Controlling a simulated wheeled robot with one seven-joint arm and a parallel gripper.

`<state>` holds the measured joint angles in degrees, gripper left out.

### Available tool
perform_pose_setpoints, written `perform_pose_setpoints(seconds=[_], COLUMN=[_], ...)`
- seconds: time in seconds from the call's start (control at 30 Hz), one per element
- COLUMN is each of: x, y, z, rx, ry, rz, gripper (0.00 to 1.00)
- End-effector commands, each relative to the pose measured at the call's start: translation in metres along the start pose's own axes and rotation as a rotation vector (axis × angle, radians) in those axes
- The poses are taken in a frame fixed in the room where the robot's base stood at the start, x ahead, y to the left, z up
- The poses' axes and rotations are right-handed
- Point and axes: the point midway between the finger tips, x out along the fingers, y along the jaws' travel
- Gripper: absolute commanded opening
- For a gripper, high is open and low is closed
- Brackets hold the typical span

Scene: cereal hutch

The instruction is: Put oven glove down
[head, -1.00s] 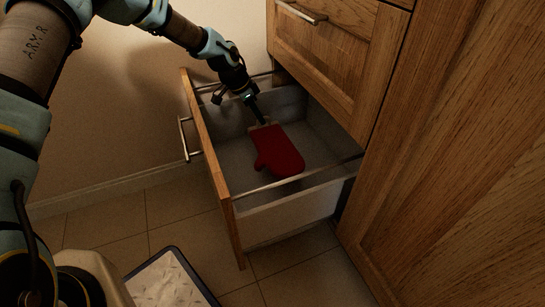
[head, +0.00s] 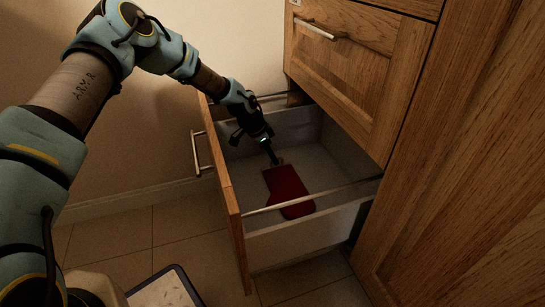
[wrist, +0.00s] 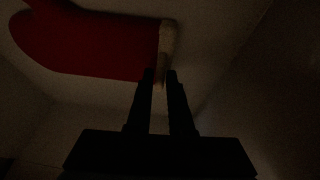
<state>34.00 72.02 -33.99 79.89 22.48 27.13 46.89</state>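The oven glove (head: 286,188) is dark red with a pale cuff and is low inside the open drawer (head: 232,212). It looks to lie at or very near the drawer floor; exact contact is hard to tell. My gripper (head: 275,161) reaches down into the drawer at the cuff end. In the dim wrist view, the glove (wrist: 95,45) stretches to the left. There the fingers of my gripper (wrist: 160,76) are close together, with a strip of the pale cuff between them. The glove's far end is partly behind the drawer's side rail in the head view.
The drawer otherwise looks empty, with free floor around the glove. A closed wooden drawer front (head: 350,50) overhangs its back. A tall wooden panel (head: 450,190) stands at right. A dark-rimmed tray-like object (head: 168,290) is at the bottom on the tiled floor.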

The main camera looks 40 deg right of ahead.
Motion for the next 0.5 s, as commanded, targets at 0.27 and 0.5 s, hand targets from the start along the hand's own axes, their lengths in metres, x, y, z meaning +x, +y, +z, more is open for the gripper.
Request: perform_pose_setpoints(seconds=[0.27,0.5], x=[-0.0003,-0.0021], y=[0.0001,0.0001], z=[-0.0002,-0.0009], rx=[0.000,0.000], ry=[0.000,0.000], rz=[0.000,0.000], gripper=[0.46,0.46])
